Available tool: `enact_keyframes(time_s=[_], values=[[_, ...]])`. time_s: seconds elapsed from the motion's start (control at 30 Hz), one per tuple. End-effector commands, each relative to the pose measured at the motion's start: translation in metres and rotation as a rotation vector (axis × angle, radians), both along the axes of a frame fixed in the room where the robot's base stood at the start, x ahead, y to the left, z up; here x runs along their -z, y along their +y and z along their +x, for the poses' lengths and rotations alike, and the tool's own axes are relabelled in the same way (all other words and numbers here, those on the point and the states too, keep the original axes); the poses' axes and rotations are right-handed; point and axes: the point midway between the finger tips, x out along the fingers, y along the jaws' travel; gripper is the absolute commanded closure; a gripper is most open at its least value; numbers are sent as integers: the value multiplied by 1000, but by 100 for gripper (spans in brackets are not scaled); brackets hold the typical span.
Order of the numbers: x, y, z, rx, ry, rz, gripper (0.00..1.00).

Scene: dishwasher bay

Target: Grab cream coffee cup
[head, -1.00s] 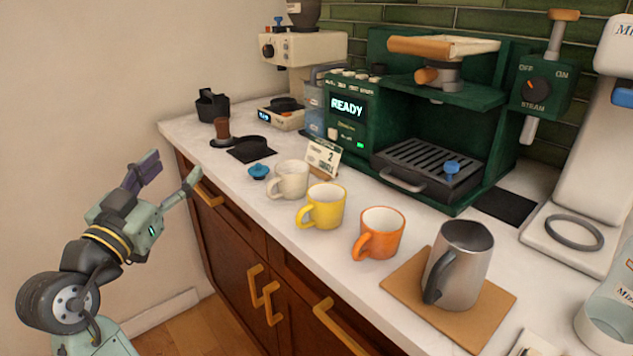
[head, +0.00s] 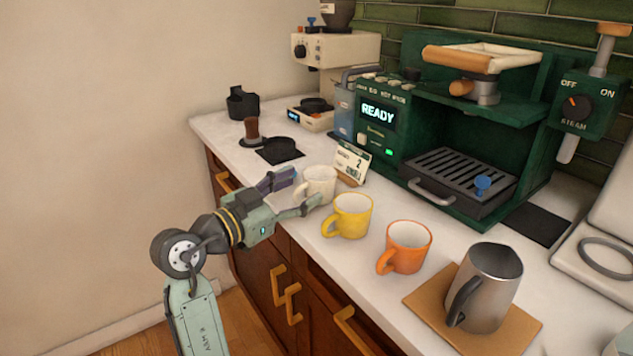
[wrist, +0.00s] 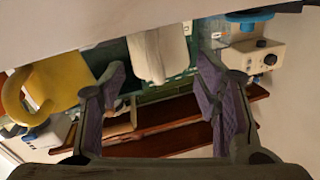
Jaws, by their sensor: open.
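The cream coffee cup (head: 320,184) stands upright on the white counter, leftmost of a row of cups. My gripper (head: 305,188) is open at the counter's front edge, its fingertips reaching to either side of the cup's near side. In the wrist view the cup (wrist: 158,52) shows between the two spread purple-padded fingers (wrist: 161,76), with visible gaps. The fingers hide part of the cup's lower near side and its handle in the head view. I cannot tell whether a fingertip touches it.
A yellow cup (head: 350,217) stands just right of the cream cup, close to one finger. An orange cup (head: 408,247) and a steel pitcher (head: 487,288) on a brown board (head: 420,304) are further right. A small card (head: 351,162) and the green coffee machine (head: 440,125) stand behind.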

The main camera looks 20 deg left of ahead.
Motion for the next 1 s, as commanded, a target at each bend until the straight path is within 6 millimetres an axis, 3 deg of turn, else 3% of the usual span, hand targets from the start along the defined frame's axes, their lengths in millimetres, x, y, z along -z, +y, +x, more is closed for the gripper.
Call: enact_keyframes(time_s=[0.13, 0.4, 1.0], values=[[-1, -7, 15, 0, 1, 0, 43], [0, -8, 17, -1, 0, 0, 43], [0, -8, 17, -1, 1, 0, 83]])
